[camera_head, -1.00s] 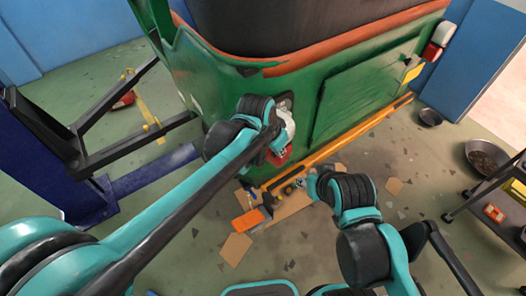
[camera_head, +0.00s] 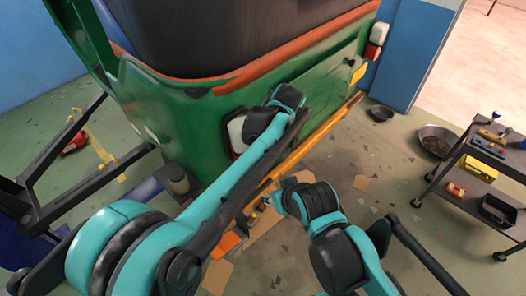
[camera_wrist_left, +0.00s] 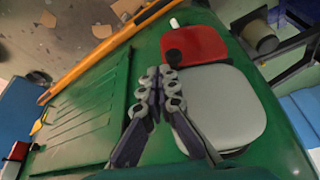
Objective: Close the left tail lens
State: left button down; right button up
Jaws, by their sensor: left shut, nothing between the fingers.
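The left tail lens is on the rear corner of the green rickshaw. Its pale grey part (camera_head: 236,134) shows just left of my left wrist in the head view. The wrist view shows this grey part (camera_wrist_left: 222,105) and the red part (camera_wrist_left: 195,45) beside it. A dark edge shows along the grey part's lower rim; I cannot tell whether the lens sits flush. My left gripper (camera_wrist_left: 160,75) is shut and empty, overlapping the lens's left edge in the wrist view; contact is unclear. My right gripper (camera_head: 272,202) is low near the floor, its fingers too small to read.
An orange bar (camera_head: 317,132) runs along the rickshaw's lower rear. A dark lift frame (camera_head: 87,180) stands at left. A tool cart (camera_head: 480,185) stands at right, near a round pan (camera_head: 438,141). Cardboard scraps and tools lie on the floor below.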

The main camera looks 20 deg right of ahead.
pick_arm(q)
jog(key=shift+w+d+n+y, duration=0.25)
jog(key=shift+w+n, duration=0.3)
jog(key=shift+w, duration=0.3)
jog(key=shift+w+d+n+y, duration=0.15)
jog(key=shift+w+d+n, duration=0.15)
jog(key=shift+w+n, duration=0.35)
jog(key=shift+w+d+n+y, duration=0.2)
jog(key=shift+w+d+n, duration=0.15)
jog(key=shift+w, duration=0.65)
jog(key=shift+r, duration=0.1)
